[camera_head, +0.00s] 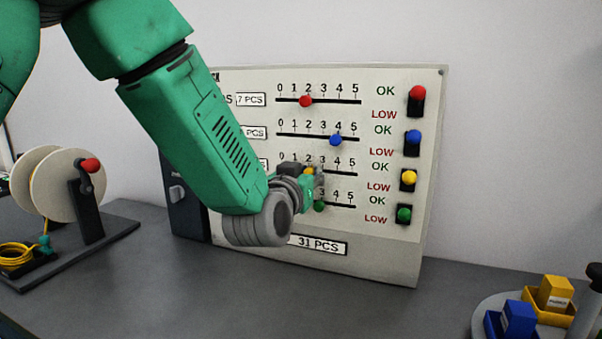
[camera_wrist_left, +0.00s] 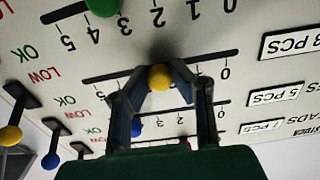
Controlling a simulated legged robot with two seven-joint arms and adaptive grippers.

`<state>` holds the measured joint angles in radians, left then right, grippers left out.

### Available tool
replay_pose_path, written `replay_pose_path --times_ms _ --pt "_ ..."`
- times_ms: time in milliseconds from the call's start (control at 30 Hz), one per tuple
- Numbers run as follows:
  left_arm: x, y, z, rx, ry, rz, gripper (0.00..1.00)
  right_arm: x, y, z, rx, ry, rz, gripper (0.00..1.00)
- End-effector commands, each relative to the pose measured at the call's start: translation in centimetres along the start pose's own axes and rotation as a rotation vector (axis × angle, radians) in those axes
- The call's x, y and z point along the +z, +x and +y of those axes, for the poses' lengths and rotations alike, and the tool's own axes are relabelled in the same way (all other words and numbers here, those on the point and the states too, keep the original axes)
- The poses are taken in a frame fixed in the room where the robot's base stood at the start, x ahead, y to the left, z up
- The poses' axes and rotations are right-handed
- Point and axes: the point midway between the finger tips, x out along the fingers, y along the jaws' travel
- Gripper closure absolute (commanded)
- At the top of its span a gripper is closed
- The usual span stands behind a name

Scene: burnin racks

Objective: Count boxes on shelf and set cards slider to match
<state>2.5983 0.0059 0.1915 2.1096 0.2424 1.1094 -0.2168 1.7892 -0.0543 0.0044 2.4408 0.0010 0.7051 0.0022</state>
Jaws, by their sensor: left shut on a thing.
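A white slider panel (camera_head: 385,255) has four rows numbered 0 to 5. My left gripper (camera_head: 313,176) is at the third row, shut on the yellow knob (camera_head: 310,170); the left wrist view shows this knob (camera_wrist_left: 159,77) between both fingers. It stands around 2 to 3; the exact mark is hidden by the fingers. The red knob (camera_head: 305,101) is near 2, the blue knob (camera_head: 335,140) near 4, the green knob (camera_head: 319,206) near 3. My arm covers the row names, so I cannot tell which is cards. No shelf is in view. My right gripper is not in view.
Colored OK/LOW switches (camera_head: 409,178) line the panel's right side. A round stand (camera_head: 484,318) at the front right holds a yellow box (camera_head: 556,293) and a blue box (camera_head: 518,318) in bins. A cable reel (camera_head: 60,185) stands at left.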

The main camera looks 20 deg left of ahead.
Motion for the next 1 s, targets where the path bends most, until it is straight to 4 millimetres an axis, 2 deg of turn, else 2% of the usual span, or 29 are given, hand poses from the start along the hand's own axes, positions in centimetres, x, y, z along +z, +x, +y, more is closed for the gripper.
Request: replay_pose_path --times_ms 33,100,400,533,1000 --pt "-0.1 0.0 -0.2 -0.001 -0.001 0.003 0.79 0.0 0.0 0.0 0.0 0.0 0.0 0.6" --pt "-0.1 0.0 -0.2 -0.001 -0.002 0.003 0.6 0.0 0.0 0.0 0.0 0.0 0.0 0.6" --pt "-0.1 -0.1 -0.3 -0.001 -0.002 0.002 0.6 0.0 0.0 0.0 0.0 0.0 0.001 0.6" --pt "-0.1 -1.0 -0.2 0.0 -0.001 0.0 0.6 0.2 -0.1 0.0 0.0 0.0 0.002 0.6" --pt "0.1 -9.9 -0.4 0.0 -0.001 0.0 0.6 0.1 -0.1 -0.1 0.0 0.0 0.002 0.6"
